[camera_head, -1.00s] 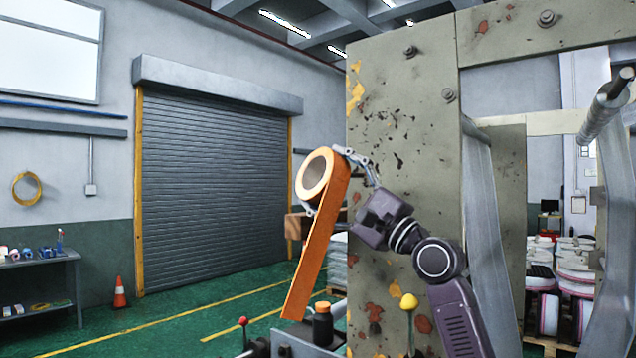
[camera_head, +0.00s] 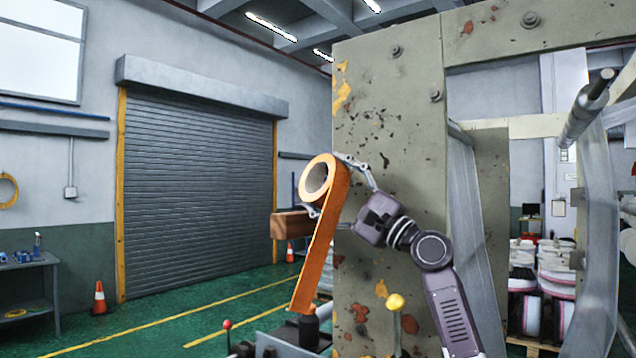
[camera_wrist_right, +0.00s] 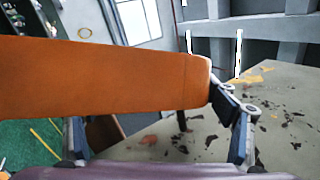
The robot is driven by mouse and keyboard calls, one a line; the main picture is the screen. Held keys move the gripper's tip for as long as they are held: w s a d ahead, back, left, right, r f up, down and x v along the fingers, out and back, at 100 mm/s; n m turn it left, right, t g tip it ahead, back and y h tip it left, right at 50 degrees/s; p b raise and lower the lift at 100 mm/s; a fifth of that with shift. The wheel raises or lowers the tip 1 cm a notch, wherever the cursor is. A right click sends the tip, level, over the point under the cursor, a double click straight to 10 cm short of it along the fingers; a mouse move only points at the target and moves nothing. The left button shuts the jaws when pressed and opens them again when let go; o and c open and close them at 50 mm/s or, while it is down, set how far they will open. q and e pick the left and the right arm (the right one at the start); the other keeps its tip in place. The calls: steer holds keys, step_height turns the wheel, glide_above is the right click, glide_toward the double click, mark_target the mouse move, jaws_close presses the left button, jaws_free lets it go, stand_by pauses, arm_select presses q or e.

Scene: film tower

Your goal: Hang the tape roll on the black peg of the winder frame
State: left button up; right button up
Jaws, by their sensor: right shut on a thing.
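My right gripper (camera_head: 326,184) is shut on the orange tape roll (camera_head: 339,185), one finger at its upper right and one at its lower left. The roll's pale round core faces left, and a loose orange strip hangs down from it. The winder frame (camera_head: 390,110) is a large grey-green panel with chipped paint; the roll overlaps its left edge in the head view. In the right wrist view, the roll (camera_wrist_right: 110,78) lies across both fingers. A dark stub (camera_wrist_right: 182,121) by the frame may be the black peg; I cannot tell. My left gripper is out of view.
A wooden block (camera_head: 287,224) shows behind the roll. A silver roller (camera_head: 588,108) and grey web are at right. The floor (camera_head: 180,315) at left is open.

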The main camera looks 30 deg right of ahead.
steer(key=shift+w+d, duration=0.1)
steer(key=shift+d, duration=0.45)
steer(key=shift+w+d, duration=0.1)
steer(key=shift+d, duration=0.1)
steer(key=shift+w+r, duration=0.1)
steer(key=shift+w, duration=0.05)
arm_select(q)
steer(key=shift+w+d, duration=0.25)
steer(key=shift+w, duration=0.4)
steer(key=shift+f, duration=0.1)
arm_select(e)
steer(key=shift+w+d+f, duration=0.35)
steer(key=shift+d+f, duration=0.15)
steer(key=shift+d, duration=0.15)
